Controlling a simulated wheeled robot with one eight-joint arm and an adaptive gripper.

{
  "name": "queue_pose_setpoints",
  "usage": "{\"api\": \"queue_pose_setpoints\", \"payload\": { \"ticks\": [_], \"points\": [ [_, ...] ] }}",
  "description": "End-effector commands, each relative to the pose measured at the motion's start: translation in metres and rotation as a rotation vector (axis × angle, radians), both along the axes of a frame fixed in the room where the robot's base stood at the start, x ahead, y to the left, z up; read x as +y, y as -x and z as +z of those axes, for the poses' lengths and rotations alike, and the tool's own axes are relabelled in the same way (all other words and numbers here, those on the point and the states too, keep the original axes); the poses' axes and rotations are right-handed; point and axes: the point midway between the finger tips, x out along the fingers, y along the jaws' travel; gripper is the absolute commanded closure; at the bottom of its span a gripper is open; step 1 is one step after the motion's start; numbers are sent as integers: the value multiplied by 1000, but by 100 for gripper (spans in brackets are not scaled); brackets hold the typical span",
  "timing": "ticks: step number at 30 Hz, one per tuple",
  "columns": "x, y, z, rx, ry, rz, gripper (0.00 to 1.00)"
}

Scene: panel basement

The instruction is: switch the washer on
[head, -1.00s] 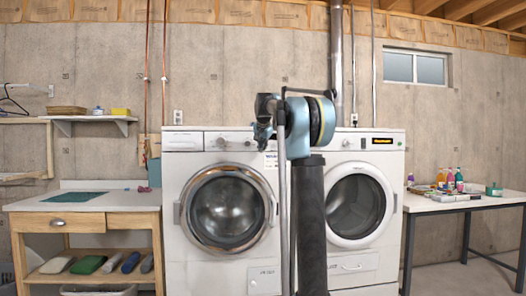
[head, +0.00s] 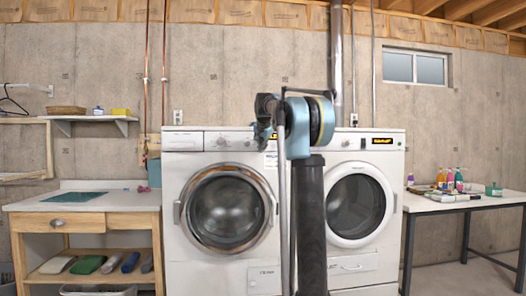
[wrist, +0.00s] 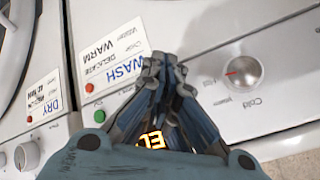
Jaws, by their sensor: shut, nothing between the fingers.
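The washer (head: 215,245) is the left white front-loader in the head view. Its panel fills much of the wrist view, with a WASH label (wrist: 118,62), a red button (wrist: 98,88), a green button (wrist: 100,116) and a white knob (wrist: 241,72). Its orange display (head: 274,137) is lit and partly hidden by my arm; in the wrist view, lit letters (wrist: 152,142) show past the fingers. My gripper (wrist: 163,65) is shut and empty, over the panel beside the label and to the right of both buttons. Whether it touches the panel I cannot tell.
The dryer (head: 365,255) stands close on the right, its orange display (head: 382,140) lit. A DRY label (wrist: 45,97) with its own red button shows in the wrist view. A wooden table (head: 85,205) stands left, another table (head: 465,202) with bottles right.

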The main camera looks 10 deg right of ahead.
Motion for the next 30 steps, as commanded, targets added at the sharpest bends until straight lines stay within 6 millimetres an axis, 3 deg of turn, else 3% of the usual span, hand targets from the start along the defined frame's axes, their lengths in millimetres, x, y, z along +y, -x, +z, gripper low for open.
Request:
{"api": "queue_pose_setpoints", "payload": {
  "ticks": [17,30],
  "points": [
    [1,12,0,0,0,0,100],
    [1,47,0,0,0,0,100]
  ]
}}
